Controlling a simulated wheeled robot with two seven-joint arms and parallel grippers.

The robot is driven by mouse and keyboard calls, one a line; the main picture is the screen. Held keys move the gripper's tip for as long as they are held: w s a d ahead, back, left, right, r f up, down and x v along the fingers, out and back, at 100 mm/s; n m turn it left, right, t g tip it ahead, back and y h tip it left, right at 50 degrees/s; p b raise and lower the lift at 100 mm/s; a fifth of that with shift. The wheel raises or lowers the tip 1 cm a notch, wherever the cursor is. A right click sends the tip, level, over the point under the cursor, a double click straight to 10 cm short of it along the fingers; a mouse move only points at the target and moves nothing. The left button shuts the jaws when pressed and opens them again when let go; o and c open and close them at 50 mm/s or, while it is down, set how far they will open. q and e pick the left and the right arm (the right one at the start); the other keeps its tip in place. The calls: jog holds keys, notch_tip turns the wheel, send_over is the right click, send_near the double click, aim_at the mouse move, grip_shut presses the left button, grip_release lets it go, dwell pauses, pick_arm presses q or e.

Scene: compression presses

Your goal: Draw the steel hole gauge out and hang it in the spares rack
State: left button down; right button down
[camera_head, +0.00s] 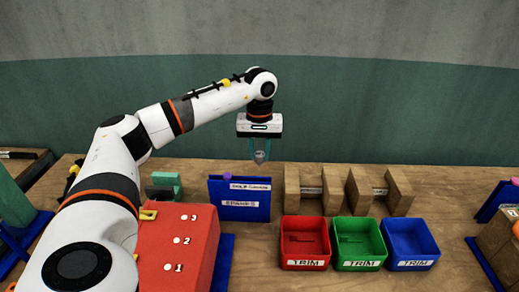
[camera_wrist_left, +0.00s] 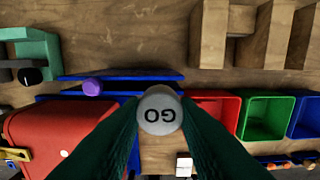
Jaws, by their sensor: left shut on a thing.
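My left gripper (camera_head: 259,150) is shut on the steel hole gauge (camera_head: 260,157) and holds it in the air above the table, behind the trim bins. In the left wrist view the gauge's round grey end (camera_wrist_left: 160,110), marked GO, sits between the two green fingers. The spares rack (camera_head: 240,200) is a blue upright holder with a SPARES label, standing on the table to the left of and below the gripper. A purple-topped piece (camera_head: 228,176) sits in its left part; it also shows in the left wrist view (camera_wrist_left: 93,87). My right gripper is not in view.
A green part (camera_head: 165,181) stands behind the red block.

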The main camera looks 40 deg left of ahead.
pick_arm(q)
notch_tip(320, 180, down, 7)
jog(key=b, duration=0.3)
jog(key=shift+r+b, duration=0.15)
jog(key=shift+b, duration=0.25)
dwell(0.3)
jog(key=c, duration=1)
grip_release()
jog(key=shift+c, duration=0.2)
notch_tip(320, 180, up, 11)
jog(key=shift+w+b, duration=0.1)
jog(key=shift+b, duration=0.65)
jog(key=shift+r, duration=0.5)
